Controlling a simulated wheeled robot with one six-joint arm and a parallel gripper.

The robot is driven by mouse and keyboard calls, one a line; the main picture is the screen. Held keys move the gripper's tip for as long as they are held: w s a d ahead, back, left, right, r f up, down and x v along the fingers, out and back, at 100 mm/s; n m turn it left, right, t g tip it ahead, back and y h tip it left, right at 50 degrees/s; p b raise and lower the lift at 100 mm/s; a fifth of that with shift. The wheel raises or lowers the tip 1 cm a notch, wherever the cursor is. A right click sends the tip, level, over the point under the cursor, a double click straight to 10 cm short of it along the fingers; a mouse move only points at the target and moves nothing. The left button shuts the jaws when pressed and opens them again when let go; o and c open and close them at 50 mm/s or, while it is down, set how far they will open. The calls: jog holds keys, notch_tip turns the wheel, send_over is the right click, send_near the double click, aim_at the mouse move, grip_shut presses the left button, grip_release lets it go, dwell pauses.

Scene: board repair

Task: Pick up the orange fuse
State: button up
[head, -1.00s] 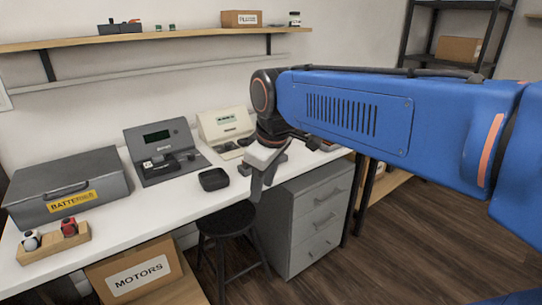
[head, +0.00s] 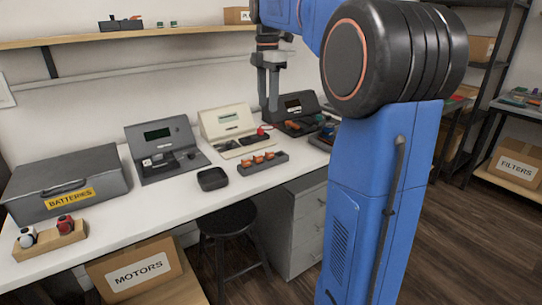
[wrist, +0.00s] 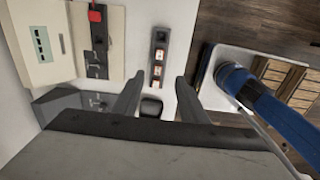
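A dark narrow tray (head: 243,168) stands near the front edge of the white table and holds small orange pieces (head: 258,160), which look like fuses. In the wrist view the tray (wrist: 160,34) lies beyond the fingertips, with small orange-and-white pieces (wrist: 157,70) in a row. One end slot looks dark and empty. I cannot tell the pieces apart. My gripper (head: 268,108) is raised over the back of the table, pointing down, above and apart from the tray. In the wrist view my gripper (wrist: 157,92) has its fingers apart with nothing between them.
A cream device (head: 228,122) with a red knob, a grey device (head: 160,140) and a dark device (head: 300,104) stand along the table's back. A black bowl-like dish (head: 212,179) sits left of the tray. A stool (head: 228,218) stands in front.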

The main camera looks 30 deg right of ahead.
send_near(269, 151)
notch_tip(269, 151, down, 9)
jog(key=shift+r, duration=0.2)
grip_shut()
dwell(0.7)
